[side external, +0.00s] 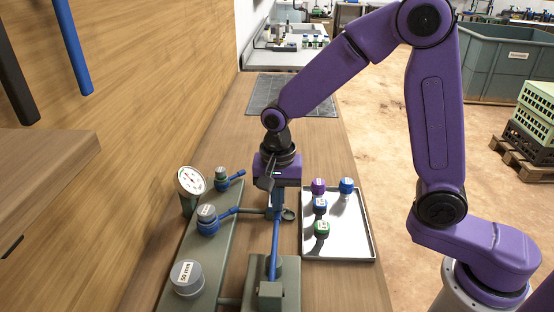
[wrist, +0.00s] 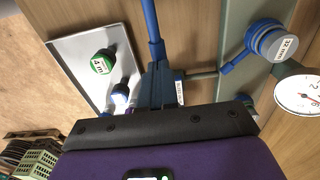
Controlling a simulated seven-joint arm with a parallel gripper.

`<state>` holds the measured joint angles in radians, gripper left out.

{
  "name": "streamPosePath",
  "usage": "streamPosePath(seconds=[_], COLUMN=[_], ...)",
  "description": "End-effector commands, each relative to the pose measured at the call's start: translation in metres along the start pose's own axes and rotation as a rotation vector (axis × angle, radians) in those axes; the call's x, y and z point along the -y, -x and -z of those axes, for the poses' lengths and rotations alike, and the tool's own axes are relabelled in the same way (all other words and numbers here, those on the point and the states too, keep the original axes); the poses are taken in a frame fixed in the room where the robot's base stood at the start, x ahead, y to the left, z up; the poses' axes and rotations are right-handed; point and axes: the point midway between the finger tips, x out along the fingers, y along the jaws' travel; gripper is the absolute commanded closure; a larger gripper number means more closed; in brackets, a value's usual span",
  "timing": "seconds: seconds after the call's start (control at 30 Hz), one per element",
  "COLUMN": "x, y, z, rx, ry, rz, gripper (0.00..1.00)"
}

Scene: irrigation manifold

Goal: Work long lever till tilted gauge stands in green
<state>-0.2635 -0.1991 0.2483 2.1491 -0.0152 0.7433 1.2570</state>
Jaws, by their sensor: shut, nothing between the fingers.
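The tilted gauge (side external: 190,181) has a white round dial and stands at the far left end of the grey-green manifold plate. In the wrist view the gauge (wrist: 301,95) is cut off by the right edge; I cannot read its needle against a green band. The long blue lever (side external: 274,250) rises from a grey-green block (side external: 271,290) at the front; it also shows in the wrist view (wrist: 152,25). My gripper (side external: 275,211) points down at the lever's upper end, its fingers shut with nothing between them. Whether they touch the lever is unclear. The fingers show in the wrist view (wrist: 160,84).
The manifold plate (side external: 203,262) carries several capped valves, including a 50 mm cap (side external: 187,278) and smaller blue-handled ones (side external: 207,219). A white tray (side external: 350,240) with several coloured caps lies right of my gripper. A wooden wall stands left.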

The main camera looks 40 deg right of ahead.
Motion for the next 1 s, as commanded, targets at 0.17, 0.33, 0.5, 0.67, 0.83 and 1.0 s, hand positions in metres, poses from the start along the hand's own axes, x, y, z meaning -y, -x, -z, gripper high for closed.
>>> streamPosePath(seconds=[0.17,0.33,0.5,0.67,0.83,1.0], x=[0.001,0.002,0.002,0.002,0.001,0.001], y=[0.038,0.074,0.106,0.124,0.132,0.133], z=[0.003,0.005,0.008,0.009,0.009,0.009], rx=[-0.004,-0.003,-0.002,-0.001,0.0,0.0], ry=[-0.004,-0.005,-0.005,-0.003,-0.003,-0.003], rz=[0.015,0.016,0.015,0.014,0.012,0.011], gripper=[1.0,1.0,1.0,1.0,1.0,1.0])
